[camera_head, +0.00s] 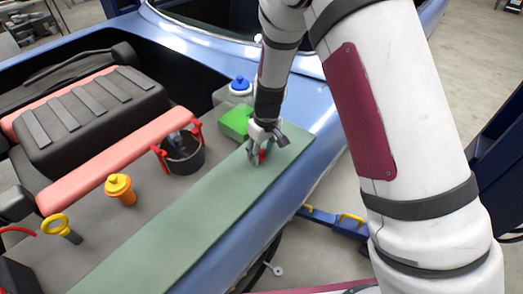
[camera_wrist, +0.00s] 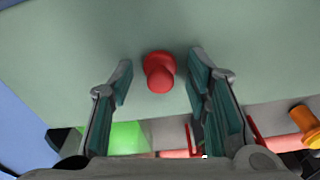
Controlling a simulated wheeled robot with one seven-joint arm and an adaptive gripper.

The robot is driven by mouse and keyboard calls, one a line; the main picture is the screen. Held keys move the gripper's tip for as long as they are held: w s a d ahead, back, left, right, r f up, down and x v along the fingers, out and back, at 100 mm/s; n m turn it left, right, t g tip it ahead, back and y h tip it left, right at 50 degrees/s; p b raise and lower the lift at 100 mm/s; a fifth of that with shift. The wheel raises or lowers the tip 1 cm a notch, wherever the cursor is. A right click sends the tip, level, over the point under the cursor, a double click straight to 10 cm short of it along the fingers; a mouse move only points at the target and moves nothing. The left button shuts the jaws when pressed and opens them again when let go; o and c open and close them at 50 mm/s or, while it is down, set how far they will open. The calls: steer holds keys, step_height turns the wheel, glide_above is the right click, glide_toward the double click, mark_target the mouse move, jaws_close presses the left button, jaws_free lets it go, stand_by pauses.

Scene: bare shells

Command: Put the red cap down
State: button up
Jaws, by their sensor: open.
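The red cap (camera_wrist: 160,72) stands on the pale green strip (camera_wrist: 60,45) in the wrist view, between the open fingers of my gripper (camera_wrist: 161,78). A gap shows on both sides of it, so the fingers do not appear to touch it. In the head view my gripper (camera_head: 264,151) is low over the far end of the green strip (camera_head: 165,232). Only a small red part of the cap (camera_head: 263,157) shows there; the fingers hide the rest.
A bright green block (camera_head: 235,122) and a blue-topped cap (camera_head: 240,86) are just behind my gripper. A dark pot with red handles (camera_head: 182,155), an orange-yellow cap (camera_head: 120,188) and a yellow ring-handled piece (camera_head: 60,228) stand to the left. The near strip is clear.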

step_height(320, 180, up, 13)
steer(key=s, duration=0.1)
steer(key=s+d+r+m+t, duration=0.1)
steer(key=s+d+r+m, duration=0.1)
steer(key=s+d+r, duration=0.4)
steer(key=s+d+r+m+t, duration=0.1)
steer(key=s+d+r, duration=0.15)
steer(key=r, duration=0.55)
steer(key=s+d+r+m+t, duration=0.1)
steer(key=s+d+r+m, duration=0.1)
steer(key=s, duration=0.6)
steer(key=s+d+r+m+t, duration=0.1)
steer(key=s+d+r, duration=0.2)
steer(key=s, duration=0.5)
steer(key=shift+s+d+r+m+h+b, duration=0.2)
steer(key=shift+s+m+h+b, duration=0.1)
steer(key=shift+s+m+h, duration=0.1)
